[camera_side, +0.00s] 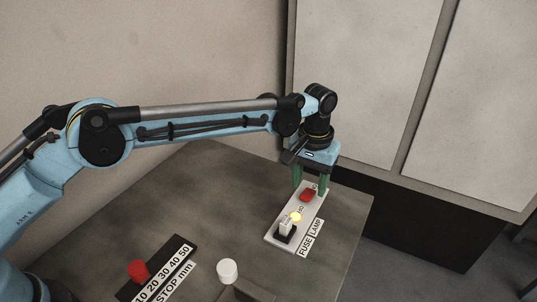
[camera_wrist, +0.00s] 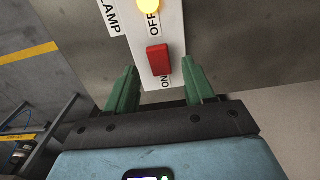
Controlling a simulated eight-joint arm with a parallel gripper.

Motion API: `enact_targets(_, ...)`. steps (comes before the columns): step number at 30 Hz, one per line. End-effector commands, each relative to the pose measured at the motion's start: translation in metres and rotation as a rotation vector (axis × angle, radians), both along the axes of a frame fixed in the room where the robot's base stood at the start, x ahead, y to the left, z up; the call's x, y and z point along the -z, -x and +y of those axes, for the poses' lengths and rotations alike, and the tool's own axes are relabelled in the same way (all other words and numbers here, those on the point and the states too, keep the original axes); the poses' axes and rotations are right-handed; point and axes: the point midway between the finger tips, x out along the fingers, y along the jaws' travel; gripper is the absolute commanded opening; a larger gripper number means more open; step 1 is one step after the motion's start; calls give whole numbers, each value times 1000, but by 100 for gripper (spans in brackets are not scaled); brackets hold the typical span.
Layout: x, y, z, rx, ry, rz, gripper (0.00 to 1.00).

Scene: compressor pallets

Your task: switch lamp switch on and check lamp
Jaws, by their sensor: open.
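The red lamp switch (camera_side: 308,195) sits on a white panel (camera_side: 276,237) on the table. In the wrist view the switch (camera_wrist: 159,59) lies between the OFF and ON labels, just ahead of my fingertips. The lamp (camera_side: 295,216) glows yellow on the same panel, and it also shows lit at the top of the wrist view (camera_wrist: 149,4). My gripper (camera_side: 310,186) has green fingers, spread apart over the ON end of the panel. In the wrist view my gripper (camera_wrist: 160,72) is open with nothing held. I cannot tell whether a finger touches the switch.
A black STOP mm scale (camera_side: 163,273) with a red knob (camera_side: 138,271) and a white cylinder (camera_side: 227,271) are nearer the front. A grey cabinet (camera_side: 362,75) stands behind the table (camera_side: 185,190).

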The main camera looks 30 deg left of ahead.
Motion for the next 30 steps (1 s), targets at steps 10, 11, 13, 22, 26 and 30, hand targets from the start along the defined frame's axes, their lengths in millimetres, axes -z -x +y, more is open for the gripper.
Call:
enact_targets(10,-67,0,0,0,0,0,53)
enact_targets(11,-71,-1,0,0,0,0,53)
enact_targets(13,-82,0,0,0,0,0,53)
enact_targets(22,-101,-1,0,0,1,0,53)
enact_targets(26,-103,0,0,0,1,0,53)
enact_targets(30,-103,0,0,0,1,0,53)
